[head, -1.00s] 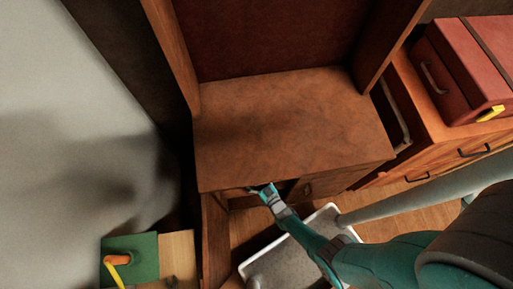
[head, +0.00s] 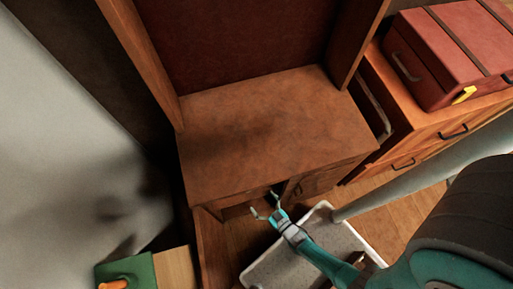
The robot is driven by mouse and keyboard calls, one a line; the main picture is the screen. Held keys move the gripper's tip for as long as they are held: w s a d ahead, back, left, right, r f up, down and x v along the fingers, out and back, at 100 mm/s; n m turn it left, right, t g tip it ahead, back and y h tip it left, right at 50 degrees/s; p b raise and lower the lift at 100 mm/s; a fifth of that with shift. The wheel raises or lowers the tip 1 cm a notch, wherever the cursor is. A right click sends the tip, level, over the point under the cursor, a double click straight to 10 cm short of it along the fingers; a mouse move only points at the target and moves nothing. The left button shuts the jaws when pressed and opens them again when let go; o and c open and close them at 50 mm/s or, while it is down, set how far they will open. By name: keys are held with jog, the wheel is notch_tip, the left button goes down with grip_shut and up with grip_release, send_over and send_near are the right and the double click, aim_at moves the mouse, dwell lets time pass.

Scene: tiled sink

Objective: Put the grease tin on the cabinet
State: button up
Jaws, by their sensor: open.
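The wooden cabinet (head: 275,130) stands in the middle of the head view, with a bare brown top and a tall reddish back panel. Below its top there is an opening at the front and a small door or drawer front with a handle at the right. My gripper (head: 266,205) is open, its fingers spread in front of the opening just below the top's front edge. I see nothing between the fingers. I cannot make out the grease tin; the inside of the opening is dark and mostly hidden under the top.
A white-rimmed grey tray (head: 318,247) lies on the wooden floor under my arm. A red toolbox (head: 443,62) with a yellow latch sits on a drawer unit (head: 437,133) at the right. A green item (head: 133,268) with an orange part is at the lower left. The cabinet top is clear.

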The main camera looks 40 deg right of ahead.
jog(key=shift+s+r, duration=0.1)
jog(key=shift+s, duration=0.4)
jog(key=s+r, duration=0.5)
jog(key=r, duration=0.4)
jog(key=s+r, duration=0.5)
jog(key=r, duration=0.4)
jog(key=s+r, duration=0.1)
jog(key=r, duration=1.2)
jog(key=s+r+g, duration=0.1)
jog(key=s+r, duration=0.1)
jog(key=r, duration=1.1)
jog(key=shift+s+r, duration=0.3)
